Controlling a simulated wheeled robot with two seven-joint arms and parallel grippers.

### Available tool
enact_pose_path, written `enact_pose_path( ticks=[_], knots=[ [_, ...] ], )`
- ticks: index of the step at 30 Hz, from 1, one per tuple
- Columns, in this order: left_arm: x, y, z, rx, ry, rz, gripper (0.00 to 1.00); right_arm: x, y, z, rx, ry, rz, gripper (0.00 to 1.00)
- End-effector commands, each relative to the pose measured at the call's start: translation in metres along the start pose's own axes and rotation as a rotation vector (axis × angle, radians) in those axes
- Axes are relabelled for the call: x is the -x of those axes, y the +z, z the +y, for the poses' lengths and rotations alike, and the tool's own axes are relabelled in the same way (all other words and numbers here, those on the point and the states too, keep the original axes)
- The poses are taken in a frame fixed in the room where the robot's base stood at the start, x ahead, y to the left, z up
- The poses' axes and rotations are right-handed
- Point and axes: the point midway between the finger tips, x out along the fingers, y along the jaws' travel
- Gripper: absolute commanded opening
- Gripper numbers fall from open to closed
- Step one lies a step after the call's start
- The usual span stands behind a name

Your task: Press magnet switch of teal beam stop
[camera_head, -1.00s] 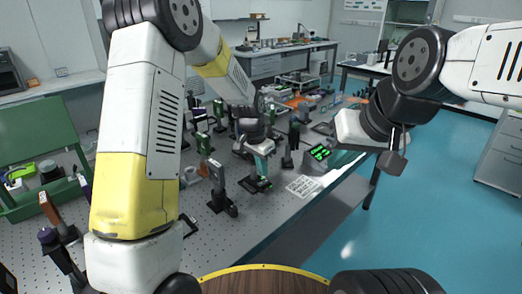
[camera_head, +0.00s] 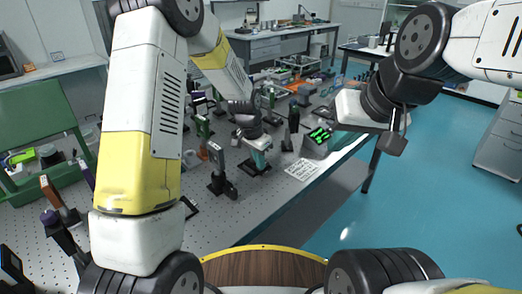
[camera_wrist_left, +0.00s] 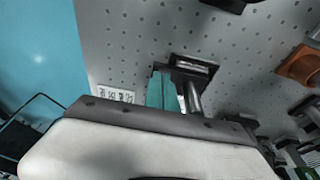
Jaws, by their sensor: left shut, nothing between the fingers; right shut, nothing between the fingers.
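The teal beam stop (camera_head: 261,158) stands on a black base on the perforated table, in the middle of the head view. My left gripper (camera_head: 259,143) is directly over it, shut and empty, and hides most of it. In the left wrist view, the teal block (camera_wrist_left: 162,91) stands beside a grey post, beyond the pale gripper body that fills the bottom. I cannot tell whether the gripper touches it. The magnet switch cannot be made out. My right gripper (camera_head: 393,143) is shut and empty, above the floor right of the table.
A black post mount (camera_head: 217,173) stands left of the beam stop. A device with a green display (camera_head: 319,136) and a printed sheet (camera_head: 302,169) lie to its right. Several other mounts crowd the table behind. The near table surface (camera_head: 225,222) is mostly clear.

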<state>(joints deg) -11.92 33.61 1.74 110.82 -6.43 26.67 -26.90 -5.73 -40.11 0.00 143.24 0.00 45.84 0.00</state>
Motion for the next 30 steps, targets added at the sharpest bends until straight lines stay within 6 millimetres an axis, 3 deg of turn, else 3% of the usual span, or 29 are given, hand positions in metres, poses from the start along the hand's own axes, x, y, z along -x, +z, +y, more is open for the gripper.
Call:
enact_pose_path(
  ticks=[13, 23, 30],
  knots=[
    [0.002, -0.015, 0.000, -0.002, 0.000, 0.000, 0.00, 0.000, 0.000, 0.000, 0.000, 0.000, 0.000, 0.00],
    [0.003, -0.016, 0.000, -0.001, 0.000, 0.000, 0.00, 0.000, 0.000, 0.000, 0.000, 0.000, 0.000, 0.00],
    [0.028, -0.023, 0.002, -0.001, -0.002, 0.003, 0.00, 0.000, 0.000, 0.000, 0.000, 0.000, 0.000, 0.00]
  ],
)
